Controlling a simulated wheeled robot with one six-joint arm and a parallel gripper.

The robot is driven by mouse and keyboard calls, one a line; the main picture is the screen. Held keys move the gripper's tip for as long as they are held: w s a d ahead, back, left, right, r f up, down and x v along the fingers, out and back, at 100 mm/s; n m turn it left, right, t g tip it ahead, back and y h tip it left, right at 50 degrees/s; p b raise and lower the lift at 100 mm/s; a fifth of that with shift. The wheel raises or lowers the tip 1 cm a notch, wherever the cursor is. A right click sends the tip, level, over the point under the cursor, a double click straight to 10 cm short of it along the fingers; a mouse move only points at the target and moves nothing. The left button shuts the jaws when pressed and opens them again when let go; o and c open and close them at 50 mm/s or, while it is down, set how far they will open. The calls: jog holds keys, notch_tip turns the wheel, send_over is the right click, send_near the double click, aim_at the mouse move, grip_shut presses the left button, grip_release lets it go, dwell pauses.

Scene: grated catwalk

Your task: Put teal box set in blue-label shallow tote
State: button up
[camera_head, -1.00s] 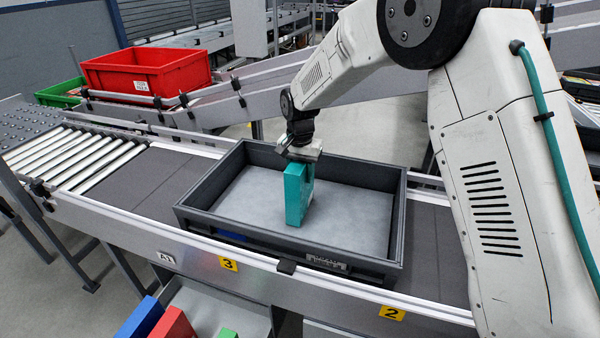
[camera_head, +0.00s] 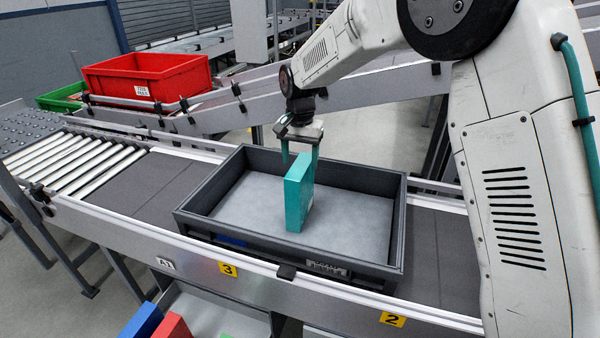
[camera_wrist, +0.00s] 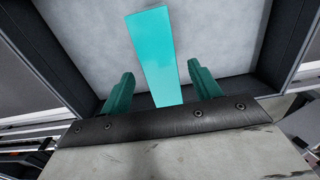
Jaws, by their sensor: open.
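The teal box set (camera_head: 299,193) stands upright on the grey floor of the dark shallow tote (camera_head: 190,222), near its middle. A patch of blue label shows low on the tote's front wall, at the left. My gripper (camera_head: 300,160) is above and just behind the box set, fingers pointing down. In the wrist view, the teal fingers of my gripper (camera_wrist: 160,90) are spread wide, with the box set (camera_wrist: 155,55) between and beyond them, touching neither. The tote's inner wall (camera_wrist: 60,55) shows at the left of that view.
The tote sits on a conveyor (camera_head: 140,190) with rails along both sides. A red bin (camera_head: 148,78) and a green bin (camera_head: 62,98) stand behind at the left. Blue and red items (camera_head: 172,326) are below the front edge. The tote floor around the box set is clear.

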notch_tip(320, 180, up, 5)
jog(key=shift+r, duration=0.1)
jog(key=s+d+r+n, duration=0.1)
jog(key=s+d+r, duration=0.5)
jog(key=s+d, duration=0.3)
jog(key=s+d+r+n, duration=0.1)
jog(key=s+d+r, duration=0.5)
jog(key=s, duration=0.5)
jog(key=s+d+f+n, duration=0.1)
jog(key=s+d+f, duration=0.1)
jog(key=s, duration=0.9)
jog(key=s+d+f+n+t, duration=0.1)
jog(key=s+d+f, duration=0.2)
jog(key=s, duration=0.8)
jog(key=shift+d, duration=1.1)
jog(key=shift+w, duration=0.1)
